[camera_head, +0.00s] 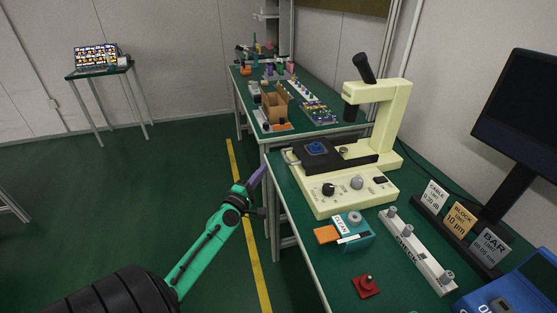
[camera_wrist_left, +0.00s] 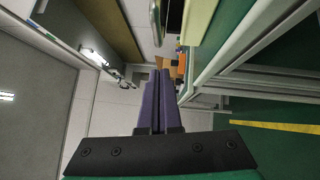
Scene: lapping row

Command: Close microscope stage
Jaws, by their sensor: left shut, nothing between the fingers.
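The pale yellow microscope (camera_head: 388,125) stands on the green bench at the right of the head view. Its black stage (camera_head: 350,160) is slid out to the left of the column, with a blue piece (camera_head: 317,148) on it and a pale metal handle (camera_head: 290,158) at its left end. My left gripper (camera_head: 259,175) has purple fingers, is shut and empty, and is off the bench's left edge, below and left of the handle, apart from it. The fingers also show in the left wrist view (camera_wrist_left: 158,78), with the microscope's yellow base (camera_wrist_left: 200,18) above right. My right gripper is out of view.
A teal box (camera_head: 355,234), a grey block rail (camera_head: 415,250) and a red piece (camera_head: 366,286) lie on the near bench. A monitor (camera_head: 520,110) stands at right. Another bench with a cardboard box (camera_head: 275,107) is behind.

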